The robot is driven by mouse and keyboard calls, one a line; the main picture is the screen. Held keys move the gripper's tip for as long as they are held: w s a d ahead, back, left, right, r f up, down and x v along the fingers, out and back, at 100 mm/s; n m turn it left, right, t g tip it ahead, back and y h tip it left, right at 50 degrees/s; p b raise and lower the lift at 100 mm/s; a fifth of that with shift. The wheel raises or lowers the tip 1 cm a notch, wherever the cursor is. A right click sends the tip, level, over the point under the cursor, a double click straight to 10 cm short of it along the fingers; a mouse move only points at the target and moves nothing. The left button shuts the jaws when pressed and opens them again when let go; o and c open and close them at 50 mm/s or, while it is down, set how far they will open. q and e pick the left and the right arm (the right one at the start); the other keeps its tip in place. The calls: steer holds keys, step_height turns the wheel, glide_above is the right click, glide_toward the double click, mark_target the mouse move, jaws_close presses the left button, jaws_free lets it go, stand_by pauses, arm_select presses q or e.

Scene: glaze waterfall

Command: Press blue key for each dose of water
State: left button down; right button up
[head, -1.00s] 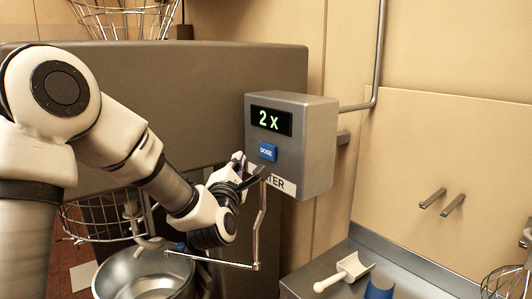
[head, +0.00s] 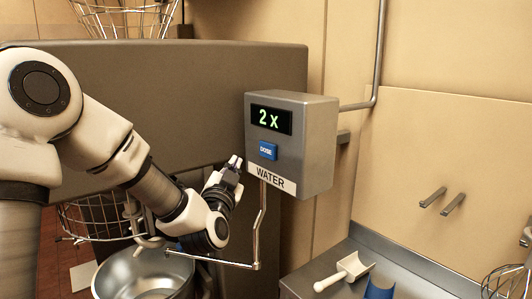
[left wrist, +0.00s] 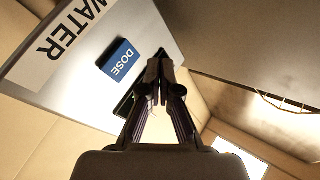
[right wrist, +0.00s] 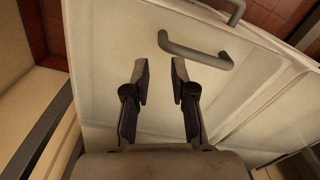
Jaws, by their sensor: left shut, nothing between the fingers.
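The grey water dispenser box (head: 318,150) is on the wall in the head view. Its display (head: 271,120) reads "2 x". The blue DOSE key (head: 267,151) sits below the display, above a WATER label. The key also shows in the left wrist view (left wrist: 119,60). My left gripper (head: 236,163) is shut and empty, just left of the key and apart from it. It also shows in the left wrist view (left wrist: 158,75). A metal bowl (head: 112,275) stands below the thin spout (head: 225,262). My right gripper (right wrist: 160,82) is open and empty, seen only in the right wrist view.
A white scoop (head: 345,271) lies on the counter at the right, beside a blue object (head: 379,289). Wall pegs (head: 433,197) stick out at the right. A wire basket (head: 95,220) is behind my left arm. A curved handle (right wrist: 200,55) on a pale panel is near my right gripper.

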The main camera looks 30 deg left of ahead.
arm_select(q)
steer(key=s+m, duration=0.1)
steer(key=m, duration=0.1)
steer(key=s+a+r+m+b, duration=0.1)
steer(key=m, duration=0.2)
steer(key=shift+s+a, duration=0.1)
steer(key=shift+a, duration=0.1)
glide_toward(260, 146)
steer(key=shift+a+p+x, duration=0.1)
steer(key=shift+p+x, duration=0.15)
steer(key=shift+x, duration=1)
steer(key=shift+a+p+x, duration=0.15)
steer(key=shift+p+x, duration=0.05)
steer(key=shift+x, duration=1.05)
steer(key=shift+w+d, duration=0.2)
steer(key=shift+w, duration=0.1)
